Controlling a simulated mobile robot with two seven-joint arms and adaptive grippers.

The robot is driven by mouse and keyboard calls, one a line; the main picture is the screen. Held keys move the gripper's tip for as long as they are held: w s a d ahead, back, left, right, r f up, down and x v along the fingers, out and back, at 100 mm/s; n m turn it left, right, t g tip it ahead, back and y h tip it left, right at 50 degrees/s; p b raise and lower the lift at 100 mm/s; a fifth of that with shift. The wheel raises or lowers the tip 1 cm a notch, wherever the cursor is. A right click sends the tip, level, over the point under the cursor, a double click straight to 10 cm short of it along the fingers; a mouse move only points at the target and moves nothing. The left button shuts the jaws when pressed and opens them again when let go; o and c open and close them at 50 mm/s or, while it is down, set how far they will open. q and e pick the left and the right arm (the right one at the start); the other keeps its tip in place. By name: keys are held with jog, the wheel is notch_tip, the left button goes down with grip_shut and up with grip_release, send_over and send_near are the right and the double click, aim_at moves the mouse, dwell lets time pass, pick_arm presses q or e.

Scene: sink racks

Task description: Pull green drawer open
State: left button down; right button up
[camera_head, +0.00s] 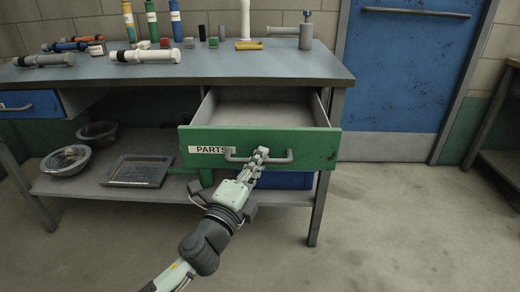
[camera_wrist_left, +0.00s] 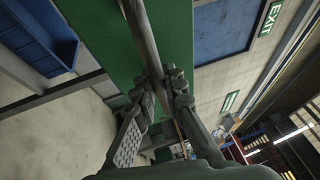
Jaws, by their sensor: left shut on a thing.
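The green drawer (camera_head: 310,147) has a "PARTS" label on its front and stands pulled out from under the workbench, with its empty-looking inside (camera_head: 265,112) showing. Its grey bar handle (camera_head: 282,160) runs across the front. My left gripper (camera_head: 261,156) is shut on the handle near its middle. In the left wrist view the handle bar (camera_wrist_left: 142,38) runs between the fingers (camera_wrist_left: 163,92) in front of the green drawer front (camera_wrist_left: 95,35). My right gripper is in neither view.
The workbench (camera_head: 300,65) carries bottles, tubes and tools. A blue drawer (camera_head: 30,104) is at the left. Bowls (camera_head: 66,160) and a tray (camera_head: 136,171) are on the lower shelf. A blue door (camera_head: 405,75) stands behind right. The floor in front is clear.

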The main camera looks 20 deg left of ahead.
pick_arm(q)
jog(key=shift+s+d, duration=0.2)
jog(key=shift+s, duration=0.7)
jog(key=c, duration=1.6)
grip_release()
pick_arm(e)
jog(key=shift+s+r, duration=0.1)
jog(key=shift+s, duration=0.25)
pick_arm(q)
jog(key=v, duration=1.2)
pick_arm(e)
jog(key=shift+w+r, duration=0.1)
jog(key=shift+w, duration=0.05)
